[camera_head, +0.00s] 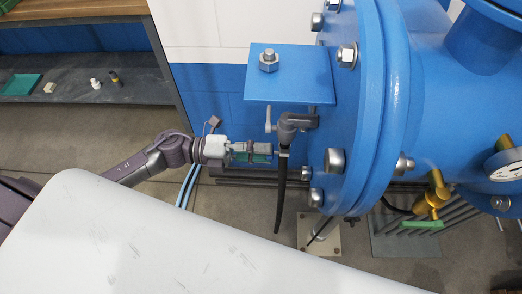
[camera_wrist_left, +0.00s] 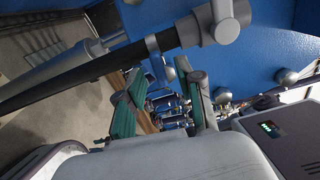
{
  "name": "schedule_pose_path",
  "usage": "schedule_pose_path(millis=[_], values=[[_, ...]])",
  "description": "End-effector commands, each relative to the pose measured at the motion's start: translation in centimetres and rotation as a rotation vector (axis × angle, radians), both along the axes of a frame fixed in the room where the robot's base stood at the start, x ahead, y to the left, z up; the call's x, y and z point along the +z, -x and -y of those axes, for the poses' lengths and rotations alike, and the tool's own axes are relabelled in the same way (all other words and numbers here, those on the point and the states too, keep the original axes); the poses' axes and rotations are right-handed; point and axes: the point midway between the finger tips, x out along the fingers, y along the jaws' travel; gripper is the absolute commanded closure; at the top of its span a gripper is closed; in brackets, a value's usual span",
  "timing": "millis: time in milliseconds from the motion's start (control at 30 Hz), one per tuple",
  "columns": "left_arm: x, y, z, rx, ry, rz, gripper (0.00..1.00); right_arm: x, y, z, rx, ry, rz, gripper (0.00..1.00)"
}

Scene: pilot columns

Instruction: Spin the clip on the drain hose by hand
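The black drain hose (camera_head: 280,195) hangs from a grey elbow fitting (camera_head: 292,125) on the blue vessel. The clip (camera_head: 283,151) is a small pale band near the hose's top. In the left wrist view, the hose (camera_wrist_left: 90,72) crosses the upper left, and the clip (camera_wrist_left: 152,44) shows as a grey band around it near the fitting (camera_wrist_left: 215,20). My left gripper (camera_head: 268,152) points right at the clip from close on its left. In the left wrist view, its teal-padded fingers (camera_wrist_left: 158,78) are apart, with the clip just beyond their tips. My right gripper is not in view.
A blue bracket plate (camera_head: 290,73) juts out above the fitting. The bolted blue flange (camera_head: 365,120) stands just right of the hose. A shelf (camera_head: 130,75) with small items is at the back left.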

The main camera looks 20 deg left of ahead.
Motion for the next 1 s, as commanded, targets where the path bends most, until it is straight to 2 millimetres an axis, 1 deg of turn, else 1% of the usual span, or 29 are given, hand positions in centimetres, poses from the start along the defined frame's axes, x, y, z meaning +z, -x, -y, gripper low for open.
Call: schedule_pose_path(millis=[67, 167, 400, 500, 600, 767, 1000], values=[[-0.1, 0.2, -0.6, 0.0, -0.003, -0.003, 0.64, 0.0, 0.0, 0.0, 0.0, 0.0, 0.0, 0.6], [-0.2, 0.6, -2.1, 0.001, -0.004, -0.003, 0.64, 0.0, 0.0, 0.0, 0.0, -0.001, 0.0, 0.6], [-0.2, 2.1, -7.1, 0.002, -0.006, -0.005, 0.64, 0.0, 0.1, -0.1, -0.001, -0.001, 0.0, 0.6], [-0.2, 2.6, -8.9, 0.002, -0.005, -0.004, 0.64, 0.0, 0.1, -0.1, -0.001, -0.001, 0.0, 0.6], [-0.1, 3.0, -10.2, 0.001, -0.004, -0.003, 0.64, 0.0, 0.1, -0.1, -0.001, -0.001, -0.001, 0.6], [-0.1, 3.3, -11.3, 0.001, -0.002, -0.001, 0.64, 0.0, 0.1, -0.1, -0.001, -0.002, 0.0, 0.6], [0.0, 3.3, -11.5, 0.0, -0.001, 0.0, 0.64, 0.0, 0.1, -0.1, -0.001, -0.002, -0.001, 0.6]])
